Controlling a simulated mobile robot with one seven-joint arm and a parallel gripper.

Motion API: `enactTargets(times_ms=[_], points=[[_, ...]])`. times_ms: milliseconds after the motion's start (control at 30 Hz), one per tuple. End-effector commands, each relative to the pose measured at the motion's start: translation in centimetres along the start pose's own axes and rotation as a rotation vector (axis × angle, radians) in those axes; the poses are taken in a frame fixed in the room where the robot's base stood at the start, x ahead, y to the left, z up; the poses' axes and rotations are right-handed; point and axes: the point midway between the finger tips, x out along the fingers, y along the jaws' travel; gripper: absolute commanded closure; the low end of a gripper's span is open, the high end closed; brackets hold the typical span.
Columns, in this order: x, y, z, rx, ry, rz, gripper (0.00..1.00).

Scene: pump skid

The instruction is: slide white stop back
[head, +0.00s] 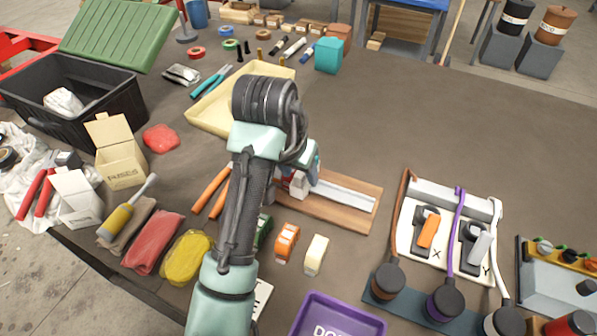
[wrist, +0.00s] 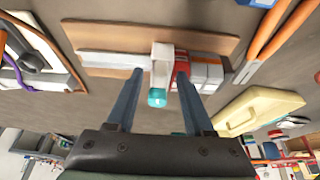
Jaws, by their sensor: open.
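The white stop (wrist: 162,54) is a small upright block on a pale metal rail (wrist: 108,60) fixed to a wooden board (wrist: 100,28) in the wrist view. A teal round part (wrist: 157,97) shows at its near end. A red block and white blocks (wrist: 208,74) sit on the rail to its right. My gripper (wrist: 160,70) is open; its fingers lie either side of the white stop, the right one overlapping the red part in the picture. Contact cannot be told. In the head view the white stop (head: 299,184) shows beside my arm, which hides much of the rail's left end.
An orange block (head: 287,242) and a cream block (head: 316,255) stand in front of the board. A purple tray (head: 335,318) is at the front edge. A switch panel (head: 450,235) with cables lies to the right.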

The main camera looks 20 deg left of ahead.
Motion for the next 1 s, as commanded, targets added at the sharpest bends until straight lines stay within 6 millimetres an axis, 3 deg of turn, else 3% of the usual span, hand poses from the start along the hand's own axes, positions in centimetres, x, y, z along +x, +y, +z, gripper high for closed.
enactTargets(times_ms=[200,500,1000], points=[[0.03,0.0,0.01,0.0,0.0,0.0,0.47],[0.01,0.0,0.01,0.0,0.0,0.0,1.0],[0.0,0.01,0.0,0.0,0.0,0.0,1.0]])
